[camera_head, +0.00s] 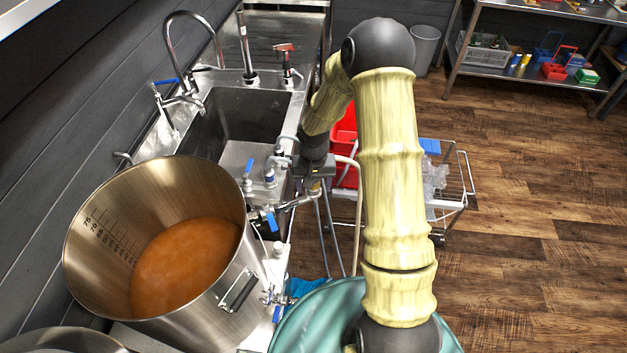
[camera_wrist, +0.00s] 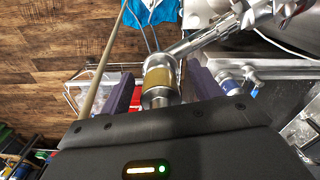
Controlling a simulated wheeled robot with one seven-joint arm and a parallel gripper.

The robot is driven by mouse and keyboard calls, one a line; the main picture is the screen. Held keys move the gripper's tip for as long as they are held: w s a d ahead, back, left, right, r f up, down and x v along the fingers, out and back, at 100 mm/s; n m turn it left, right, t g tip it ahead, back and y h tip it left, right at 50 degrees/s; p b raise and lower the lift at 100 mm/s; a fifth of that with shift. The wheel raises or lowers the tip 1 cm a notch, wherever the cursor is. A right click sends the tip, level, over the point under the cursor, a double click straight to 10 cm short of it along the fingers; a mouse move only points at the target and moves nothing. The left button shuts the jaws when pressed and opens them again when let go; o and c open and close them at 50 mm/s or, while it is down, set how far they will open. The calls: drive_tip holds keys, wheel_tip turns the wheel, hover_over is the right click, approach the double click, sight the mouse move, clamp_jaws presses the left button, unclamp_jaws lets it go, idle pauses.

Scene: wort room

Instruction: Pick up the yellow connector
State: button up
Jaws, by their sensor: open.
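The yellow connector (camera_wrist: 159,76) is a short fitting with a yellow band and metallic ends. In the wrist view it lies between the two dark fingers of my gripper (camera_wrist: 163,84), with a gap visible on either side. A metal pipe and valve run from it towards the upper right. My gripper is open, and I cannot see either finger pressing on the connector. In the head view my gripper (camera_head: 315,170) is beside the sink, and a small yellow part of the connector (camera_head: 314,187) shows just below it. My arm hides some of that area.
A large steel pot (camera_head: 205,300) of brown liquid stands at the left. Blue-handled valves (camera_head: 270,220) and piping are close to my gripper. A sink (camera_head: 240,120) lies behind. Floor at right is open.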

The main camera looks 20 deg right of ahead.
drive_tip(key=shift+c, duration=0.2)
drive_tip(key=c, duration=1.1)
wheel_tip(320, 180, up, 10)
drive_tip(key=b, duration=0.2)
drive_tip(key=shift+f+b, duration=0.15)
drive_tip(key=shift+b, duration=0.2)
drive_tip(key=shift+r, duration=0.2)
clamp_jaws()
drive_tip(key=shift+r+p, duration=1.85)
drive_tip(key=shift+r, duration=0.4)
